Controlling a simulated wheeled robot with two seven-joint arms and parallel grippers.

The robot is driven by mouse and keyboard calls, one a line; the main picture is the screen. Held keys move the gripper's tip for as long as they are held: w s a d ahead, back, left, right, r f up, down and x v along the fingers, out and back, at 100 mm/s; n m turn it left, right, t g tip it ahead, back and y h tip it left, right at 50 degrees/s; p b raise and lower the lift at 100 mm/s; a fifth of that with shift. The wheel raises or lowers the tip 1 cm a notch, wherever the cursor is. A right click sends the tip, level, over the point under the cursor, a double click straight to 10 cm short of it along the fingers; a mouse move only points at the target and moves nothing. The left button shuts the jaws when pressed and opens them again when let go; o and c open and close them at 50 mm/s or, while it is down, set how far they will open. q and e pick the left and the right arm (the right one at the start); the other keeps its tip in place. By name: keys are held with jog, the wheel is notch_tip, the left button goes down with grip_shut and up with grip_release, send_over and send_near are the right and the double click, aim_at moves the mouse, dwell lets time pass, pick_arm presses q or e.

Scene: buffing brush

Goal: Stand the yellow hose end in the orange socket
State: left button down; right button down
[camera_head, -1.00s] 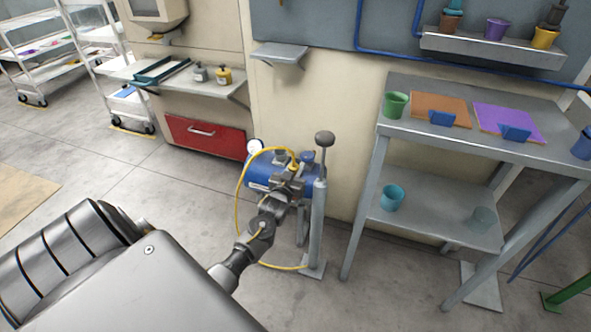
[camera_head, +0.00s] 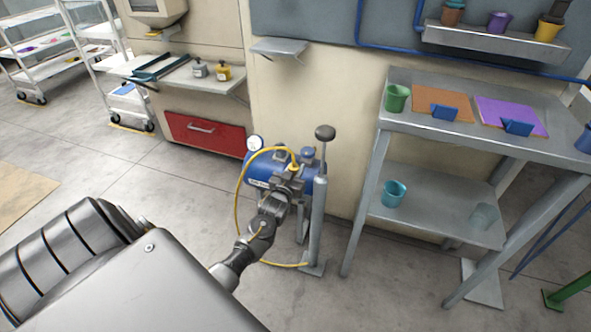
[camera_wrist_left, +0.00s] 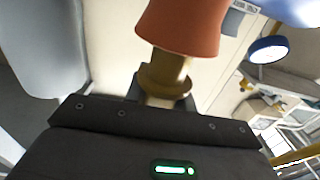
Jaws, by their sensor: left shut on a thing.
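My left gripper (camera_head: 287,182) is at the blue tank (camera_head: 262,170), in front of its top fittings. It is shut on the yellow hose end (camera_head: 294,166), which shows small at the jaws. In the left wrist view a brass-coloured fitting (camera_wrist_left: 166,78) stands just beyond the dark gripper body, and an orange tapered piece (camera_wrist_left: 180,27) sits directly against its far end. I cannot tell from this view how deep the two parts overlap. The yellow hose (camera_head: 239,190) loops left from the jaws and down to the floor. My right gripper is out of view.
A grey post with a dark knob (camera_head: 325,132) stands close right of my gripper. A steel table (camera_head: 392,130) with cups and boards stands at the right. The floor at the left is open.

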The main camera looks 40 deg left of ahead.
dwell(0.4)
pick_arm(q)
jog(key=shift+f+b, duration=0.5)
jog(key=shift+f, duration=0.25)
jog(key=c, duration=1.1)
grip_release()
jog(key=shift+s, duration=0.1)
jog(key=p+v, duration=0.1)
jog(key=v, duration=0.9)
jog(key=shift+s+p, duration=0.25)
jog(key=shift+p, duration=0.1)
jog(key=shift+d+f, duration=0.1)
jog(key=shift+d, duration=0.05)
